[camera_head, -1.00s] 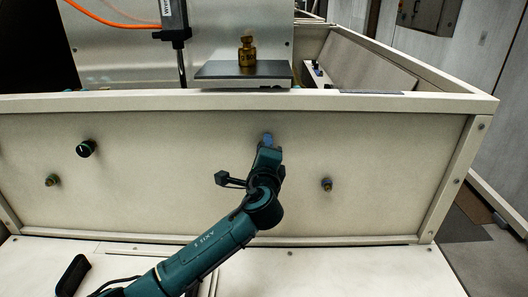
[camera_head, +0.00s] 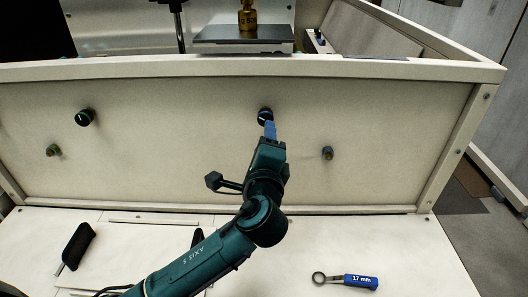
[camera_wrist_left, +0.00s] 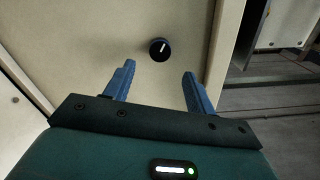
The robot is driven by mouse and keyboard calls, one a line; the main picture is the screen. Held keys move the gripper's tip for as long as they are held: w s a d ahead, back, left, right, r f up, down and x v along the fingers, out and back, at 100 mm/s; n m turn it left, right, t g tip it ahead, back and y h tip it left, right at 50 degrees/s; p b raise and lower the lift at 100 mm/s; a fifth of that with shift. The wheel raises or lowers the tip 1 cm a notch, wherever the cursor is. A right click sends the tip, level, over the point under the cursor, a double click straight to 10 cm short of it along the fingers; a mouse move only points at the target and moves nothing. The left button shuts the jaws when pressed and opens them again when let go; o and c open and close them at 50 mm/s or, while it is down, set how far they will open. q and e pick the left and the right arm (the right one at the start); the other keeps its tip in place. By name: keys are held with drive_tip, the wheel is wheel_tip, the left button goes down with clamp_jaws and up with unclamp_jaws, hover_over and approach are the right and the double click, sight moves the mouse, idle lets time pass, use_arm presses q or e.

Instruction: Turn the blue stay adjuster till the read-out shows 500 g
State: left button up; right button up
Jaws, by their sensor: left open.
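The blue stay adjuster (camera_head: 265,115) is a dark round knob with a blue tint on the pale front panel. In the left wrist view the knob (camera_wrist_left: 160,49) shows a white pointer line, nearly upright and leaning slightly right. My left gripper (camera_head: 269,131) is just in front of and below it in the head view. In the wrist view its blue fingers (camera_wrist_left: 159,72) are spread apart, with the knob beyond the gap and not held. The scale (camera_head: 245,47) carries a brass weight (camera_head: 248,20). I can read no figures on any read-out. My right gripper is not in view.
A dark green knob (camera_head: 85,117) and a small fitting (camera_head: 53,150) are at the panel's left. Another small fitting (camera_head: 328,153) is right of the adjuster. A blue 17 mm wrench (camera_head: 360,281) and a black object (camera_head: 78,246) lie on the pale lower surface.

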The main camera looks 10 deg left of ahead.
use_arm(q)
drive_tip(key=shift+v, duration=1.4)
